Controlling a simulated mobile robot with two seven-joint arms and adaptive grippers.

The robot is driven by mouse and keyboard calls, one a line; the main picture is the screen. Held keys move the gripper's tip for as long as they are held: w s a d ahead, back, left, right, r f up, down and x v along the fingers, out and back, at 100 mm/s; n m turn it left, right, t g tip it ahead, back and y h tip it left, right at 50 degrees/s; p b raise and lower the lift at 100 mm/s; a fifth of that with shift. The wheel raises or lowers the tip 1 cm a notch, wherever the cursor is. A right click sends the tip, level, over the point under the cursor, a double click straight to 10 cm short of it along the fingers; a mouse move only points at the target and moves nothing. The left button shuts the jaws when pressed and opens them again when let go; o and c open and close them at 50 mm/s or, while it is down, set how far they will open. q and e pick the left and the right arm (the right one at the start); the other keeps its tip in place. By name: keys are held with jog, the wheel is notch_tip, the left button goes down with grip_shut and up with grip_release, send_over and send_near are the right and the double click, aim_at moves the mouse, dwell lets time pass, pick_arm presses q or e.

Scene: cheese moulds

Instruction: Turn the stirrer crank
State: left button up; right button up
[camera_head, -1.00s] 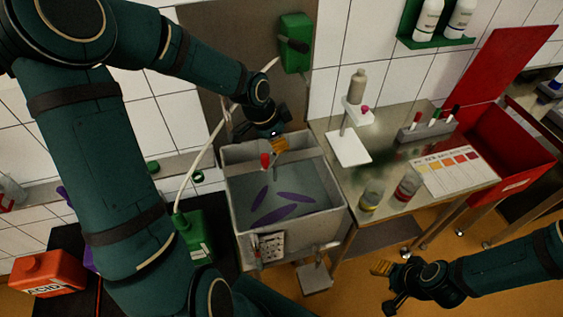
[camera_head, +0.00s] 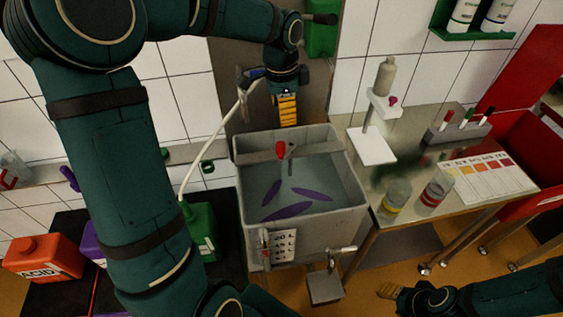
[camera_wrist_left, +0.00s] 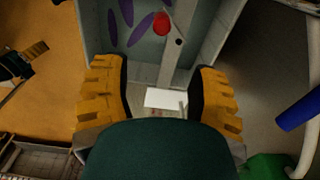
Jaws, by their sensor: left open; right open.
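The stirrer crank has a red knob (camera_head: 281,149) on a short arm above a bar across the grey tank (camera_head: 304,222). Purple paddles (camera_head: 289,210) lie in the liquid below. My left gripper (camera_head: 287,112) is open and empty, pointing down above the tank's back rim, apart from the knob. In the left wrist view, its yellow fingers (camera_wrist_left: 158,72) are spread wide, with the red knob (camera_wrist_left: 161,23) beyond their tips. My right gripper (camera_head: 388,292) is at the lower right over the floor, partly cut off, away from the tank.
A steel table (camera_head: 445,203) right of the tank holds jars, a colour chart and a bottle stand. A green canister (camera_head: 203,232) and a red acid canister (camera_head: 42,257) stand left. A white hose (camera_head: 212,142) runs beside the tank's back left corner.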

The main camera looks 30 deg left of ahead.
aim_at(281, 143)
pick_arm(q)
jog(key=f+b, duration=0.1)
jog(key=f, duration=0.3)
jog(key=f+b, duration=0.1)
jog(key=f, duration=0.3)
jog(key=f+b, duration=0.1)
jog(key=f, duration=0.3)
jog(key=shift+s+a+f, duration=0.2)
jog(key=shift+a+f, duration=0.1)
jog(key=shift+f, duration=0.1)
pick_arm(e)
jog(key=f, duration=0.2)
jog(key=s+f, duration=0.1)
jog(key=f, duration=0.1)
jog(key=shift+a, duration=0.15)
pick_arm(q)
grip_shut()
pick_arm(e)
jog(key=shift+r, duration=0.1)
